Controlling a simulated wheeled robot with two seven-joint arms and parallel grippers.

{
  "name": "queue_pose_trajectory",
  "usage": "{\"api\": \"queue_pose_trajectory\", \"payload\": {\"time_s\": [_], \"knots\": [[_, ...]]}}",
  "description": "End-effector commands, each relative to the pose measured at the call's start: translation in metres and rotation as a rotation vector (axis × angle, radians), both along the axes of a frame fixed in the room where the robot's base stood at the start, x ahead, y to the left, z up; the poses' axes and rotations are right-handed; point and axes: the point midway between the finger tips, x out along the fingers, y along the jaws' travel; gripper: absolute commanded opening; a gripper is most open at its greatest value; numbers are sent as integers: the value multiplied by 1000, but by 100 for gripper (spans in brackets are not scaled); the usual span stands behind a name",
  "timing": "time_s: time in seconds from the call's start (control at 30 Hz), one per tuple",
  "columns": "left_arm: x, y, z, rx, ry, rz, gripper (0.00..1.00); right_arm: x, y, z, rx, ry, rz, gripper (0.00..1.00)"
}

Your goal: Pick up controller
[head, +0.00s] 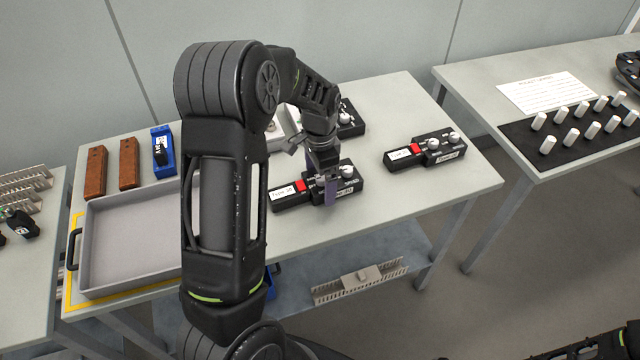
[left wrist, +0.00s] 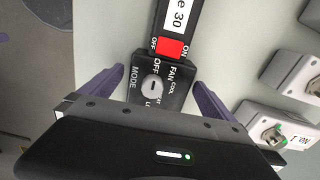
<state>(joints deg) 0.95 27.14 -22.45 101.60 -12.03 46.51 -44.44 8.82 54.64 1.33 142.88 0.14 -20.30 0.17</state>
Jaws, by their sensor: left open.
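A black controller (head: 290,196) with a white label, a red switch and pale knobs lies on the middle table. It also shows in the left wrist view (left wrist: 174,85), with the red ON/OFF switch and a FAN/MODE knob. My left gripper (head: 328,190) is over its knob end, and in the left wrist view its two purple fingers (left wrist: 153,97) are apart, one on each side of the controller. I cannot tell whether they touch it. A second controller (head: 425,151) lies to the right. Another black one (head: 351,122) sits behind, partly hidden. My right gripper is not in view.
A grey tray (head: 120,275) stands at the table's left. Brown blocks (head: 96,172) and a blue holder (head: 162,150) lie behind it. Grey boxes (left wrist: 295,75) sit beside the controller. The right table holds a black mat (head: 560,150) with white pegs. The front right tabletop is clear.

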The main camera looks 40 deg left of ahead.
Motion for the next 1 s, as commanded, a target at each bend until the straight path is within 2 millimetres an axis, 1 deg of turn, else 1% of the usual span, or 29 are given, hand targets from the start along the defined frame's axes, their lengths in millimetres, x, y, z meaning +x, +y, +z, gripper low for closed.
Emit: {"api": "queue_pose_trajectory", "payload": {"time_s": [0.27,1.0], "knots": [[0,0,0,0,0,0,100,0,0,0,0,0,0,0],[0,0,0,0,0,0,40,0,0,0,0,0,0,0]]}}
